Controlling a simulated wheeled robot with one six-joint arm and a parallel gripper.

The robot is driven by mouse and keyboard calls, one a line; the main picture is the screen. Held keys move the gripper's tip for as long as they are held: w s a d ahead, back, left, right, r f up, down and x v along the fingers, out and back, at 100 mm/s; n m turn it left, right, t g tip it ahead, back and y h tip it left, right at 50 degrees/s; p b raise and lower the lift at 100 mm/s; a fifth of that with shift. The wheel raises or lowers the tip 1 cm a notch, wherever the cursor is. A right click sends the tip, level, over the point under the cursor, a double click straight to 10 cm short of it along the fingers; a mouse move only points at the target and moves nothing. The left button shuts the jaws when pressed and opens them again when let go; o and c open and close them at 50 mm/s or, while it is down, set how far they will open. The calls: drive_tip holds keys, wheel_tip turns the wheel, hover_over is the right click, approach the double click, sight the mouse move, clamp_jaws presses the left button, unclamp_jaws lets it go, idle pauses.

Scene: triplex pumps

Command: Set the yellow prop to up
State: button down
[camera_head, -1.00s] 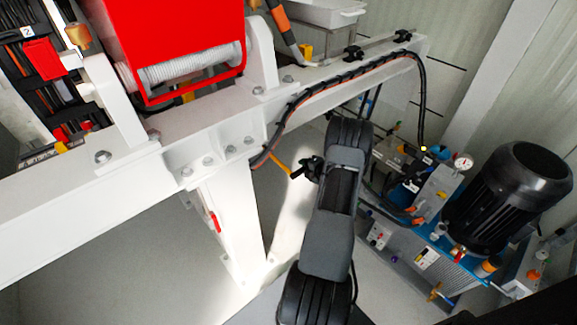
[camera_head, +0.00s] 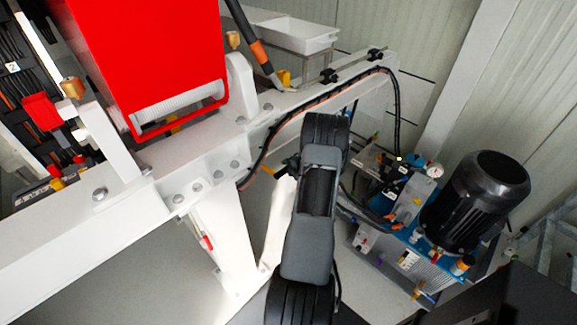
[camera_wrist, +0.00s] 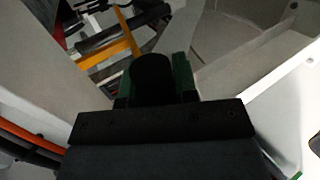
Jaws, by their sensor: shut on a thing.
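The yellow prop (camera_head: 268,170) is a thin yellow-orange bar below the white beam in the head view, mostly hidden by my arm and the beam. In the wrist view the yellow prop (camera_wrist: 126,36) runs down towards my fingers from the top. My gripper (camera_head: 289,165) is at the prop's right end in the head view, partly behind my forearm. In the wrist view my gripper (camera_wrist: 153,75) has green-edged fingers around a dark rounded shape. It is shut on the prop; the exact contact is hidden.
The white beam (camera_head: 80,228) and its leg (camera_head: 222,240) stand close left of my arm. A black cable (camera_head: 330,92) runs along the beam. A pump unit with a black motor (camera_head: 475,200) stands to the right. A red housing (camera_head: 160,50) sits above the beam.

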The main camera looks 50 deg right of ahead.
drive_tip(key=shift+w+d+r, duration=0.15)
drive_tip(key=shift+r, duration=0.3)
drive_tip(key=c, duration=1.1)
unclamp_jaws()
drive_tip(key=shift+r, duration=0.1)
drive_tip(key=shift+o, duration=1.1)
drive_tip(key=shift+f, duration=0.2)
drive_tip(key=v, duration=1.4)
drive_tip(key=shift+f, duration=0.15)
